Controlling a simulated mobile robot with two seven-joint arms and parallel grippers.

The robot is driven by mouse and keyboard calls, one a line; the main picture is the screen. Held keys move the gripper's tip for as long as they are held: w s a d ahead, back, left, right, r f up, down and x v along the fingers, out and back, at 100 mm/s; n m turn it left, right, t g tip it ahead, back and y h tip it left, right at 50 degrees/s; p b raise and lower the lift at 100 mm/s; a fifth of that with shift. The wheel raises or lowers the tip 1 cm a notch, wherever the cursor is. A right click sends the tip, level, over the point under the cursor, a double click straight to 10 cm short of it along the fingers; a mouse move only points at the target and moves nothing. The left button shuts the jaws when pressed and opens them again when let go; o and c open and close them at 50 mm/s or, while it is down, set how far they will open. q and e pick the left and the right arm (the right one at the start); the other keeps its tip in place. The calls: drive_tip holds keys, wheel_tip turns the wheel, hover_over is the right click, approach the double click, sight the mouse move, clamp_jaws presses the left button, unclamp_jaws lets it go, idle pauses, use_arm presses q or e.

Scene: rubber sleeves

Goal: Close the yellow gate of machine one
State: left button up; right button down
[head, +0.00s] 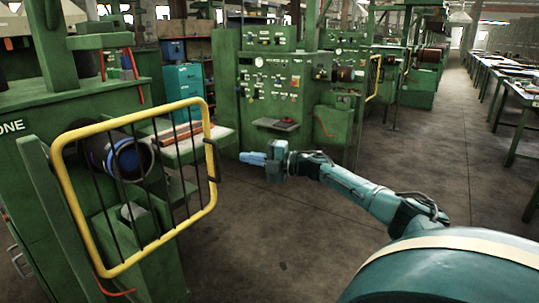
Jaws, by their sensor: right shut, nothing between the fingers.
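The yellow gate (208,135) is a yellow tube frame with dark vertical bars at the left of the head view. It stands in front of the green machine marked "ONE" (35,165), and a dark cylinder (128,160) shows through its bars. A dark handle (211,160) sits on the gate's right side. I cannot tell how far the gate stands open. My right gripper (243,157) is shut and empty. It points left toward the gate's handle side, with a visible gap in the picture. My left gripper is not in view.
A green control cabinet (262,75) with gauges and knobs stands behind my right gripper. Long tables (527,97) line the far right. The floor (420,165) between is clear.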

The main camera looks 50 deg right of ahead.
use_arm(q)
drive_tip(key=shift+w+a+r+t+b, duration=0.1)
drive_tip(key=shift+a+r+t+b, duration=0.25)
drive_tip(key=shift+b, duration=0.25)
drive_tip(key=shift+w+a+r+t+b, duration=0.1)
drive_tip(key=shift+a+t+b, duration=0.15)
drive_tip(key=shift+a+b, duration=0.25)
use_arm(e)
drive_tip(key=w+d, duration=0.1)
drive_tip(key=d, duration=0.5)
drive_tip(key=shift+w+d+f, duration=0.2)
drive_tip(key=shift+d, duration=0.2)
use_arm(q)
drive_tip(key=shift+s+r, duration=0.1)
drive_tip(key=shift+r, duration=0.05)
use_arm(e)
drive_tip(key=shift+r, duration=0.1)
